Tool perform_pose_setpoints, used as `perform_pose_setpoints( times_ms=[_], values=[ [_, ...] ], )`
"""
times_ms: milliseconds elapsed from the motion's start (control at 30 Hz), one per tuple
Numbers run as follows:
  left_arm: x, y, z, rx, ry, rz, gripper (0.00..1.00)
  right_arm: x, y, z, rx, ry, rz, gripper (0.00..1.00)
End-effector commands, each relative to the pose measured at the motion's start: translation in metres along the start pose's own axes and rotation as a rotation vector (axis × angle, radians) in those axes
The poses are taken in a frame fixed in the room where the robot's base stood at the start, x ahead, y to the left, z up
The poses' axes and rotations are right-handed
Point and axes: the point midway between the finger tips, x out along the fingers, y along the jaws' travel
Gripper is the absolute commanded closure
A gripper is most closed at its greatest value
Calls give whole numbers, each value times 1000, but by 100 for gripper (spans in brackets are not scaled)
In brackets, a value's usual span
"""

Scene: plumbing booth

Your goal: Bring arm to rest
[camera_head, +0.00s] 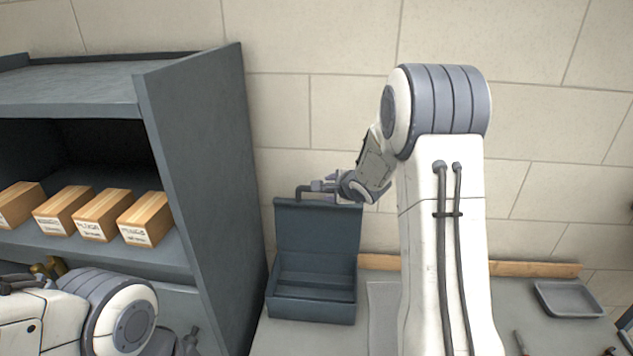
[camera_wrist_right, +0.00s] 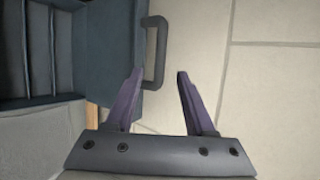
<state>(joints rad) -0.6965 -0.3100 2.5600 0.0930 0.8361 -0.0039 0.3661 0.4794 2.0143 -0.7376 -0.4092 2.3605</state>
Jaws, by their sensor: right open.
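A dark blue-grey toolbox (camera_head: 312,307) stands on the bench against the wall. Its lid (camera_head: 315,238) is raised upright, and the handle (camera_head: 305,190) is at the lid's top edge. My right gripper (camera_head: 322,186) is at the top of the lid, beside the handle. In the right wrist view, my right gripper (camera_wrist_right: 157,78) has its fingers apart with nothing between them. The handle (camera_wrist_right: 157,50) lies just beyond the fingertips, closer to the left finger. My left arm (camera_head: 120,315) is folded at the lower left; its fingers do not show.
A grey tray (camera_head: 568,299) lies on the bench at the right. A wooden strip (camera_head: 535,269) runs along the wall. My right arm hides the bench's middle.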

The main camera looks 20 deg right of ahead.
Motion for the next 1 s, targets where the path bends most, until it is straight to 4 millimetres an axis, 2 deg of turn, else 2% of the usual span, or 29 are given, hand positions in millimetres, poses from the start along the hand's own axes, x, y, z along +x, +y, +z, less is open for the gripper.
perform_pose_setpoints(
  times_ms=[167, 233, 367, 467, 567, 700, 833, 900, 1000],
  values=[
    [1, 0, 0, 0, 0, 0, 50, 0, 1, 1, -6, 0, 2, 45],
    [6, 0, 0, 0, 0, 0, 50, 1, 7, 8, -42, 2, 13, 45],
    [26, -2, 1, 0, 0, 0, 50, -3, 37, 42, -238, 6, 72, 45],
    [48, -4, 3, -1, 0, 0, 50, -16, 78, 80, -487, -8, 158, 45],
    [70, -5, 4, -2, 0, 0, 50, -39, 129, 115, -770, -55, 263, 45],
    [99, -7, 5, -3, 0, 0, 50, -83, 208, 151, -1160, -195, 409, 45],
    [125, -9, 7, -3, 0, 0, 50, -134, 286, 169, -1526, -406, 523, 45],
    [138, -10, 8, -4, 0, 0, 50, -163, 325, 172, -1711, -546, 568, 45],
    [153, -11, 8, -4, 0, 0, 50, -202, 372, 169, -1933, -754, 607, 45]
  ],
)
